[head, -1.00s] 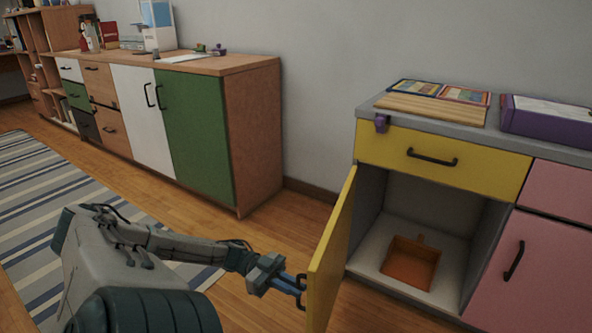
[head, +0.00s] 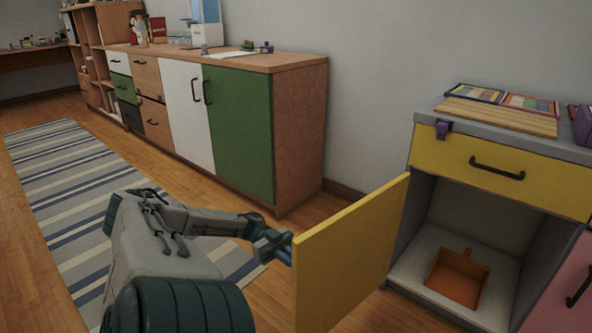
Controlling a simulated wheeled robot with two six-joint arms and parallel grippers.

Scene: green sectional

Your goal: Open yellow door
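The yellow door (head: 350,258) of the grey cabinet stands swung out to the left, its inner face toward me. My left gripper (head: 286,250) is at the door's free edge, on the outer side. Its fingertips and the door handle are hidden behind the door, so its grip cannot be seen now. My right gripper is not in view.
A yellow drawer (head: 497,171) above the compartment is shut. A pink door (head: 565,300) is to its right. A wooden cabinet with a green door (head: 241,130) stands behind my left arm. Wood floor and a striped rug (head: 75,190) lie to the left.

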